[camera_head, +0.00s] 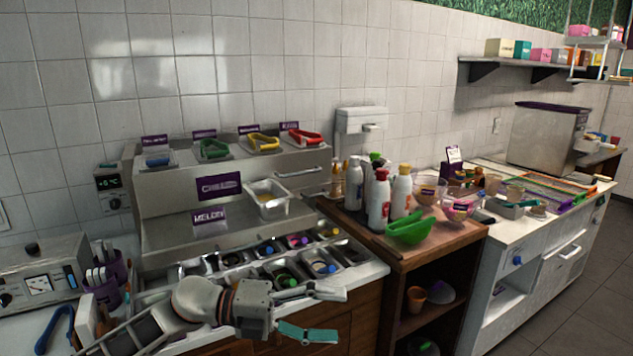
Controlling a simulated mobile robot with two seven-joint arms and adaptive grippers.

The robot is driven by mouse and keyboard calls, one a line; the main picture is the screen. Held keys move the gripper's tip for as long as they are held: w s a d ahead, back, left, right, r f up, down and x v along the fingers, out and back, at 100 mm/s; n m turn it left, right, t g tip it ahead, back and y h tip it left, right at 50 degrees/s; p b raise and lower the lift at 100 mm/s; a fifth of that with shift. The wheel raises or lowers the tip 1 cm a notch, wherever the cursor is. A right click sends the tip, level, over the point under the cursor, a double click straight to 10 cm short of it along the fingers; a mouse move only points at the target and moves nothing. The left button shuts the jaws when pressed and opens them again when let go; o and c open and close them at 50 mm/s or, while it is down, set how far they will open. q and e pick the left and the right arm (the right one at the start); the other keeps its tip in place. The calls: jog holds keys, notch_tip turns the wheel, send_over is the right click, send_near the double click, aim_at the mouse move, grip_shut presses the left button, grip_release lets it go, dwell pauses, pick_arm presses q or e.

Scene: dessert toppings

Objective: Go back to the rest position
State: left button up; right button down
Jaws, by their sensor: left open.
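My left gripper (322,312) is at the bottom centre, over the front edge of the topping counter (372,272). Its pale finger and its teal-coloured finger stand wide apart. I see nothing held between them. My left arm comes in from the lower left and hides part of the front topping bins. My right gripper is not in view.
Several topping bins (283,276) with coloured handles lie behind the gripper. A metal pan (267,202) stands on the raised step. To the right, a wooden cabinet (452,238) carries white bottles (378,200) and green bowls (411,228). The floor (570,310) is clear.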

pick_arm(q)
jog(key=s+a+f+n+t+y, duration=0.1)
jog(key=a+f+n+t+y, duration=0.55)
jog(key=f+n, duration=0.5)
jog(key=s+a+f+n+t+y, duration=0.1)
jog(key=a+f+n+t+y, duration=0.2)
jog(key=a+f+n+t, duration=0.9)
jog(key=s+a+f+n+g+y, duration=0.2)
jog(key=s+a+f+n+g, duration=0.1)
jog(key=s+f, duration=0.4)
jog(key=s+a+f+n+g+y, duration=0.3)
jog(key=s+f+n+g, duration=0.2)
jog(key=s, duration=0.5)
notch_tip(320, 180, down, 3)
jog(key=shift+s+n, duration=0.35)
jog(key=shift+n, duration=0.6)
jog(key=shift+y, duration=0.25)
